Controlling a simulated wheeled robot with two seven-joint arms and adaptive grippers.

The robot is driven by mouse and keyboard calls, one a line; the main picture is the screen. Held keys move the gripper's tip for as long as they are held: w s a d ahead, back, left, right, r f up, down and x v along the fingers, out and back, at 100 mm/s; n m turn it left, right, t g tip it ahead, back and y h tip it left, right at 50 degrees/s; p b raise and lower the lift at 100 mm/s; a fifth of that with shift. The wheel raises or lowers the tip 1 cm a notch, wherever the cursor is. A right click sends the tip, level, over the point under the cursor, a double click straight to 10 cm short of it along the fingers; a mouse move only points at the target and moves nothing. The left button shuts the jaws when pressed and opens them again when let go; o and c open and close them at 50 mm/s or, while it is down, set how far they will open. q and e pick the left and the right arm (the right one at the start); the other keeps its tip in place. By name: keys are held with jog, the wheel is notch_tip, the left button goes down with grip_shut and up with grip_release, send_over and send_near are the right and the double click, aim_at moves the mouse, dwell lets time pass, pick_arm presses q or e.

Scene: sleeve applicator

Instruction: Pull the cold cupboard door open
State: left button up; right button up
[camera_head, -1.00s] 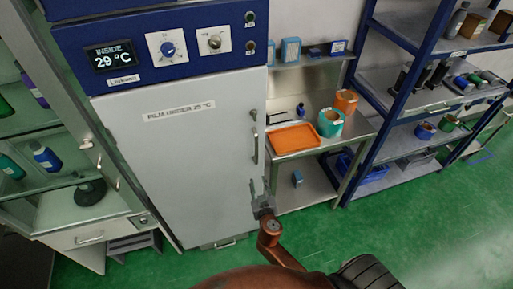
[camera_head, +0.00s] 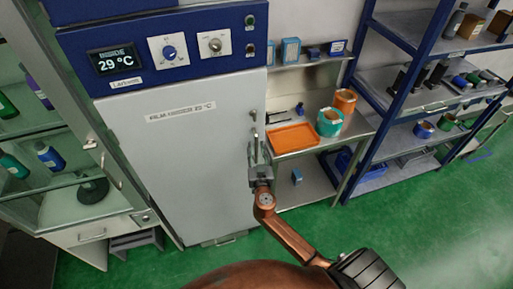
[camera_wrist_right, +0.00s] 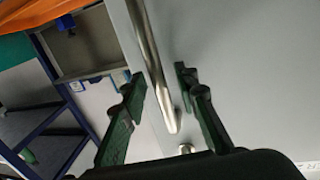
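The cold cupboard (camera_head: 160,60) stands at the left with its white door (camera_head: 185,150) shut and a 29 °C display above. The door's upright metal handle (camera_head: 254,138) is at its right edge; it also shows in the wrist view (camera_wrist_right: 153,65). My right gripper (camera_head: 257,153) is at the lower part of the handle. In the wrist view its two dark fingers (camera_wrist_right: 160,95) are apart, with the bar between them and a gap showing on each side. My left gripper is not in view.
A steel side table (camera_head: 352,136) right of the cupboard holds an orange tray (camera_head: 292,137) and tape-like rolls. Blue-framed shelves (camera_head: 405,50) stand further right. A glass-fronted cabinet (camera_head: 105,150) is at the left. Green floor (camera_head: 400,225) in front is clear.

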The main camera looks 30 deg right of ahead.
jog(key=shift+c, duration=0.5)
grip_shut()
